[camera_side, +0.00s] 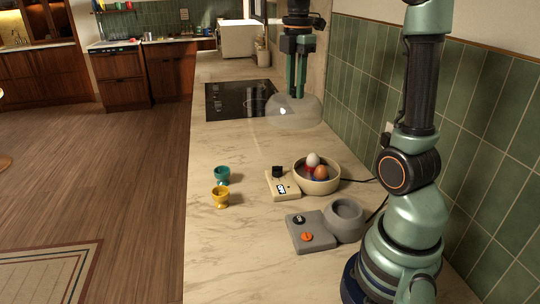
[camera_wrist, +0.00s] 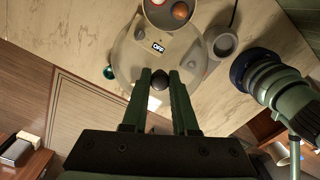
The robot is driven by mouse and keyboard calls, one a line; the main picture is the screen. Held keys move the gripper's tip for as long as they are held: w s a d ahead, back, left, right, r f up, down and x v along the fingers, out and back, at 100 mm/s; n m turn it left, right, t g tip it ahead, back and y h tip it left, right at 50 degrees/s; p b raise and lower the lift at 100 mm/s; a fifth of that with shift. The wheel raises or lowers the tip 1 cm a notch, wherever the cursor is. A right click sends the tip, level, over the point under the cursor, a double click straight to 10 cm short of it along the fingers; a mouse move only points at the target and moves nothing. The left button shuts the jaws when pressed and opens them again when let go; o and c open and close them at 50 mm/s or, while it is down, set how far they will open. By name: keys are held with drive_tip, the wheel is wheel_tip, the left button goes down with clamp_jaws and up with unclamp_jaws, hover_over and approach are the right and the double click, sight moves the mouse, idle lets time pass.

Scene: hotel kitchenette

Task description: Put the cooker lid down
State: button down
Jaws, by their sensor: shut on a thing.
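The cooker lid (camera_side: 293,112) is a clear dome with a dark knob (camera_wrist: 159,79). My gripper (camera_side: 297,90) is shut on the knob, with its fingers pointing down, near the hob at the back of the counter. The wrist view shows the fingers (camera_wrist: 160,82) on both sides of the knob, with the clear lid (camera_wrist: 128,62) spread beyond them. Whether the lid's rim touches the counter cannot be told. A cream bowl (camera_side: 330,187) holding several eggs stands uncovered beside a cream control box (camera_side: 275,195) with a display, which reads OFF in the wrist view (camera_wrist: 170,47).
A black hob (camera_side: 235,98) lies left of the lid. A teal egg cup (camera_side: 222,175) and a yellow egg cup (camera_side: 220,196) stand near the left edge. A grey unit (camera_side: 310,237) with a round cup stands in front. The middle counter (camera_side: 240,148) is clear. A tiled wall bounds the right.

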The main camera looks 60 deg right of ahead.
drive_tip(key=a+f+n, duration=0.2)
drive_tip(key=a+n, duration=0.1)
drive_tip(key=a, duration=0.8)
drive_tip(key=a+f+n, duration=0.2)
drive_tip(key=a+n, duration=0.2)
drive_tip(key=a, duration=0.8)
drive_tip(key=f, duration=2)
drive_tip(key=shift+w, duration=0.3)
drive_tip(key=shift+f, duration=0.15)
drive_tip(key=c, duration=0.7)
unclamp_jaws()
